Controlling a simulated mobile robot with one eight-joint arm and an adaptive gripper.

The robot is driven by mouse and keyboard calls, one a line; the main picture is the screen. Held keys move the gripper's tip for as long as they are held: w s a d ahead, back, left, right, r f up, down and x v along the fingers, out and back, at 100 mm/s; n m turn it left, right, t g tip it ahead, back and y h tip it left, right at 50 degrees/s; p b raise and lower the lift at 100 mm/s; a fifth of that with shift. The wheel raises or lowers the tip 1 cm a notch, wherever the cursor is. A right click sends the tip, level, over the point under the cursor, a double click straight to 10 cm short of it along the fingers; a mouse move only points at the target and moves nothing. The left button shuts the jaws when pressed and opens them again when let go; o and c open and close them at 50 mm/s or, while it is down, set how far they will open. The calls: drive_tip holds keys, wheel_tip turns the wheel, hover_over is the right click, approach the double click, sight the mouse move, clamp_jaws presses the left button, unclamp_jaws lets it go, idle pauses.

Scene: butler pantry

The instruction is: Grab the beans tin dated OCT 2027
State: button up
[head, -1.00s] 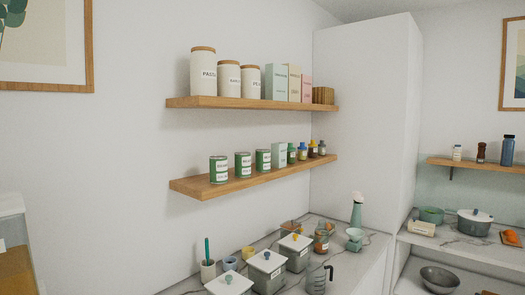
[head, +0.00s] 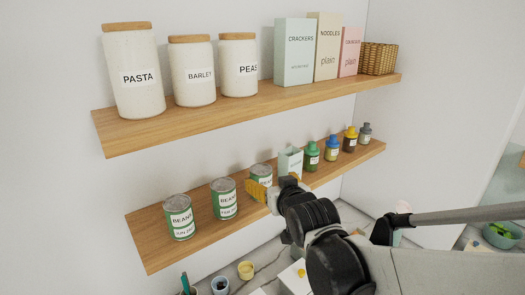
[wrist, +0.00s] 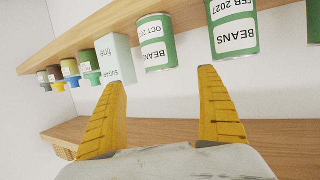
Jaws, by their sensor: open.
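Three green-and-white beans tins stand in a row on the lower shelf. In the wrist view, which looks upside down, the tin reading "OCT 20.." (wrist: 155,42) lies ahead between the open fingers, apart from them. The FEB 2027 tin (wrist: 233,30) is to its right there. In the head view the OCT tin (head: 262,171) is the rightmost, partly hidden by my gripper. The FEB tin (head: 224,200) is in the middle, and another beans tin (head: 180,218) is leftmost, its date hard to read. My gripper (head: 258,189), with yellow fingers, is open and empty in front of the shelf; it also shows in the wrist view (wrist: 162,78).
A pale sugar box (head: 290,163) stands close beside the OCT tin, with several small bottles (head: 332,148) beyond. The upper shelf (head: 250,103) above holds canisters, boxes and a basket. Cups (head: 245,270) stand on the counter below.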

sight(264, 175)
drive_tip(key=shift+w+a, duration=0.2)
drive_tip(key=shift+w, duration=0.15)
drive_tip(key=x, duration=0.4)
drive_tip(key=shift+a, duration=0.2)
drive_tip(key=shift+w+f, duration=0.1)
drive_tip(key=shift+w, duration=0.4)
drive_tip(key=p+x, duration=0.1)
drive_tip(key=x, duration=0.3)
drive_tip(key=shift+w+d+f, duration=0.1)
drive_tip(key=shift+w, duration=0.2)
drive_tip(key=shift+s, duration=0.2)
drive_tip(key=shift+w, duration=0.1)
drive_tip(key=c, duration=1.5)
